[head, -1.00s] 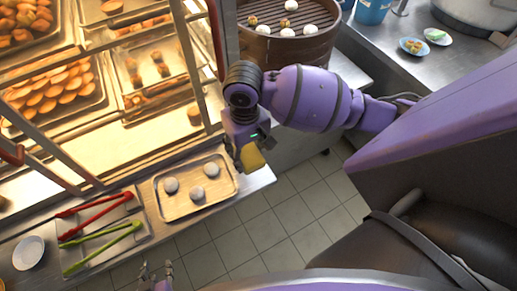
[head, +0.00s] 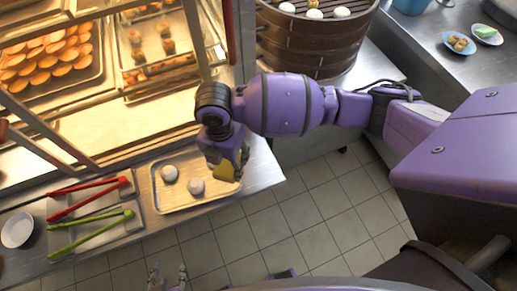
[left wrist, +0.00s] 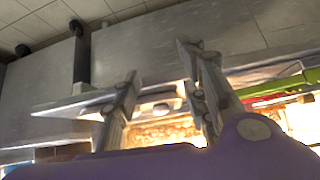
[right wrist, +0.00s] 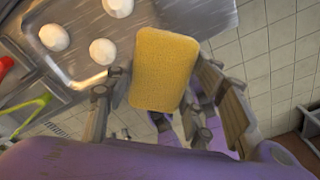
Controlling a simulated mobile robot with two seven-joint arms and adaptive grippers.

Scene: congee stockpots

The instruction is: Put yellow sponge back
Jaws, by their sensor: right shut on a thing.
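The yellow sponge (head: 223,172) is in my right gripper (head: 228,162), over the right end of a metal tray of buns in the head view. In the right wrist view the sponge (right wrist: 163,70) stands out between the fingers of my right gripper (right wrist: 165,105), which is shut on it. It is held above the counter level, near the counter's front edge. My left gripper (head: 168,274) is low at the bottom of the head view, away from the counter. In the left wrist view its fingers (left wrist: 162,95) are spread apart with nothing between them.
The tray (head: 160,207) holds white buns (head: 169,173), one hidden by my right arm in the head view. Red tongs (head: 88,200) and green tongs (head: 90,230) lie left of it, beside a white plate (head: 17,229). A lit pastry case and a steamer (head: 315,50) stand behind.

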